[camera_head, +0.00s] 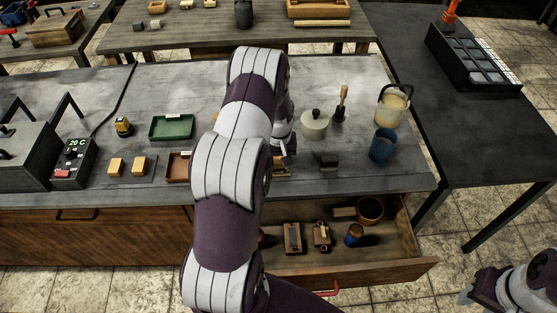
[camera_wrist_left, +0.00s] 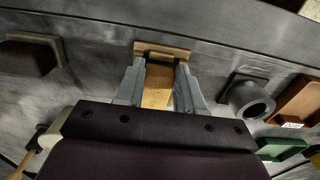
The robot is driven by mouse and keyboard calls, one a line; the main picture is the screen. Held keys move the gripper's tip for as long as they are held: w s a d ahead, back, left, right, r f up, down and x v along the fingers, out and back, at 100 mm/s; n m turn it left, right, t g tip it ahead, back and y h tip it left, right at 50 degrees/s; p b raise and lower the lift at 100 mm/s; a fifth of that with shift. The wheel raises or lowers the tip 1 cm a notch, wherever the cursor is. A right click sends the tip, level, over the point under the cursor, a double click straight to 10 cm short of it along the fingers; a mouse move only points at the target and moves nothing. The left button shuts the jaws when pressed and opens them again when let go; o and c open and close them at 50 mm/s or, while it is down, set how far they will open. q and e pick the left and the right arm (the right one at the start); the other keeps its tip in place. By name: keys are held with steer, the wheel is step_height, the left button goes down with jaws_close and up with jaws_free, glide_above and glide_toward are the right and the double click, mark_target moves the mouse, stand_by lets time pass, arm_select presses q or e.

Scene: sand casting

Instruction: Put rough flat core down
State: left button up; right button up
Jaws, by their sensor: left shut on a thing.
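My left gripper (camera_wrist_left: 159,85) is shut on a tan block, the rough flat core (camera_wrist_left: 157,88), which lies between its two grey fingers. The far end of the core is at a small brown wooden piece (camera_wrist_left: 162,52) on the grey bench; I cannot tell whether they touch. In the head view my left gripper (camera_head: 284,153) is low over the bench, mostly hidden by my own arm, with a tan edge (camera_head: 281,172) showing below it. My right gripper (camera_head: 468,293) is at the lower right, over the floor, its fingers unclear.
A dark block (camera_head: 329,162), lidded pot (camera_head: 314,124), blue cup (camera_head: 383,145) and bucket (camera_head: 392,104) stand right. The drawer (camera_head: 355,269) below is open.

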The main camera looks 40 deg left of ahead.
arm_select(q)
steer(key=shift+f, duration=0.25)
steer(key=o, duration=1.2)
steer(key=shift+c, duration=0.2)
steer(key=shift+r, duration=0.15)
